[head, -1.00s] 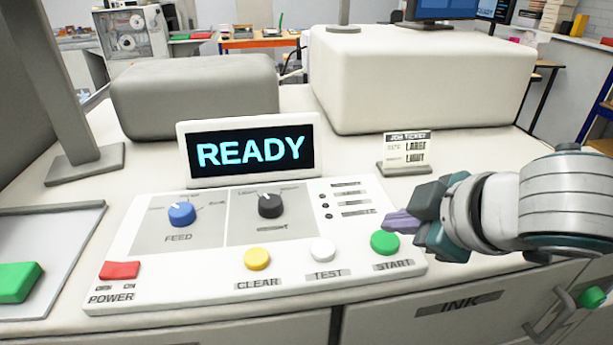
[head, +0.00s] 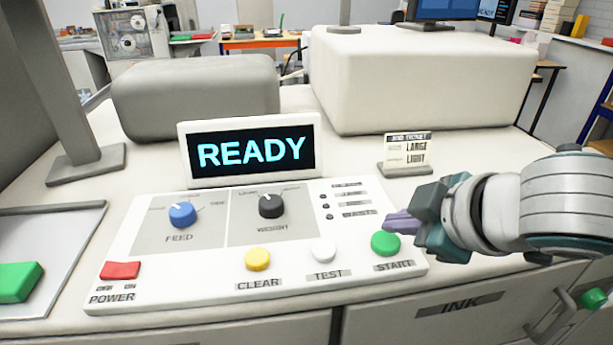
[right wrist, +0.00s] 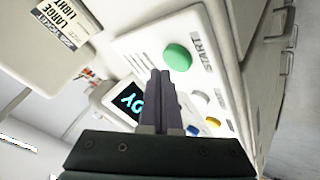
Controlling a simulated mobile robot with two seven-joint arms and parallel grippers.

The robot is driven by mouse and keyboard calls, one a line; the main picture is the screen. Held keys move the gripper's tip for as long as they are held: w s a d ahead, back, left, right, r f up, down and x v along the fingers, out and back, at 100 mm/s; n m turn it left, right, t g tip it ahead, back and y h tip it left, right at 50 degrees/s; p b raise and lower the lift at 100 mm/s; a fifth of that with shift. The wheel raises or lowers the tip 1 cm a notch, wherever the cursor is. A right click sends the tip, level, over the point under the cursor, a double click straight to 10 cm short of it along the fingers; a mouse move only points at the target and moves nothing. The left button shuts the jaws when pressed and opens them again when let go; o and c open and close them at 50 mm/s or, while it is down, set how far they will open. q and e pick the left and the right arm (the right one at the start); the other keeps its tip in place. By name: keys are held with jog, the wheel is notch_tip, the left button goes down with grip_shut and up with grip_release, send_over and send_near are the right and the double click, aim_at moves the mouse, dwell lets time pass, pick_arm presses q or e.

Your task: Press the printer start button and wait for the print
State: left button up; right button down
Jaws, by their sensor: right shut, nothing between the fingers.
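The green START button (head: 385,243) is at the right end of the white control panel (head: 200,277). The display (head: 251,152) behind the panel reads READY. My right gripper (head: 391,223) is shut and empty, with its fingertips just above and behind the START button in the head view. In the right wrist view the shut fingers (right wrist: 160,75) point towards the panel, and the green START button (right wrist: 178,57) shows just beyond their tips. I cannot tell whether the tips touch it. My left gripper is not in view.
White TEST (head: 323,250), yellow CLEAR (head: 258,259) and red POWER (head: 121,270) controls lie left of START. FEED (head: 181,215) and WEIGHT (head: 270,205) knobs sit behind them. A job ticket (head: 407,150) reading LARGE, LIGHT stands behind the gripper. A tray (head: 78,228) is at left.

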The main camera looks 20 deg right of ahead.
jog(key=shift+f, duration=0.15)
jog(key=shift+f, duration=0.35)
dwell(0.4)
jog(key=shift+f+b, duration=0.35)
dwell(0.3)
jog(key=shift+r, duration=0.1)
jog(key=shift+r+p, duration=0.75)
jog(key=shift+p, duration=0.25)
